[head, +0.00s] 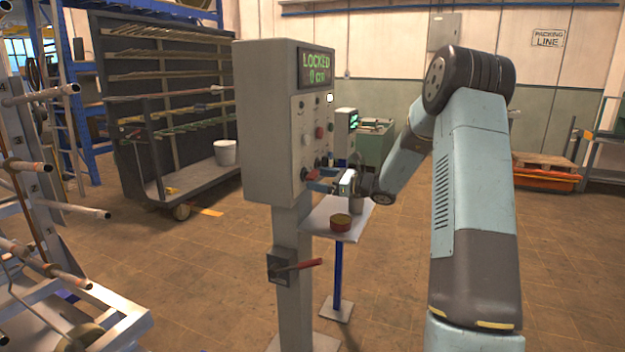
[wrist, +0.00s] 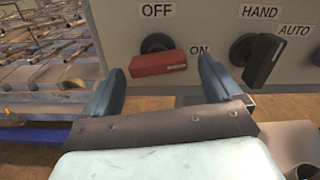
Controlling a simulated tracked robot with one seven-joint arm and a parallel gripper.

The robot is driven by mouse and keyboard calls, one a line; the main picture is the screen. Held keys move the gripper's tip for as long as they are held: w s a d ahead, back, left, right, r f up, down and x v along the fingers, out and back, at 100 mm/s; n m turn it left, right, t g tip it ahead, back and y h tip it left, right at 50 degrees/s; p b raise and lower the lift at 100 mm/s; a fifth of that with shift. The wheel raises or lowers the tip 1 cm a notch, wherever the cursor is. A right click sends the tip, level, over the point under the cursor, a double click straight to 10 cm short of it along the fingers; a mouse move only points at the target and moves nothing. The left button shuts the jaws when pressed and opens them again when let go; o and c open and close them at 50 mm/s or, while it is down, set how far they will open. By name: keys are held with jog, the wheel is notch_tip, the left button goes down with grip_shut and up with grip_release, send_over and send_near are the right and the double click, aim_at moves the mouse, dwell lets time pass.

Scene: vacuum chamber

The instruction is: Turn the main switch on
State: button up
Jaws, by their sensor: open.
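The main switch is a red bar handle (wrist: 158,63) on a black round base, on the front of the grey control cabinet (head: 268,120). In the wrist view the handle lies nearly level, its white-marked end to the right, towards the ON label (wrist: 199,50). The OFF label (wrist: 157,11) is above it. My gripper (head: 318,180) is at the lower part of the panel. In the wrist view its two blue fingers (wrist: 161,68) are open, one to each side of the handle, with visible gaps. Whether the fingertips reach as deep as the handle is unclear.
A black HAND/AUTO selector (wrist: 262,60) is close to my right finger. A display reading LOCKED (head: 317,67) tops the cabinet. A red lever (head: 298,266) sticks out from the post below. A small table (head: 318,222) with a round tin (head: 341,222) stands beneath my gripper.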

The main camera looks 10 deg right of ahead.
jog(key=shift+x, duration=1.3)
jog(key=c, duration=1)
jog(key=shift+o, duration=0.2)
jog(key=shift+m, duration=1)
jog(key=o, duration=1)
jog(key=shift+c, duration=0.2)
jog(key=shift+s+d, duration=0.1)
jog(key=v, duration=1.3)
jog(key=shift+s+d, duration=0.2)
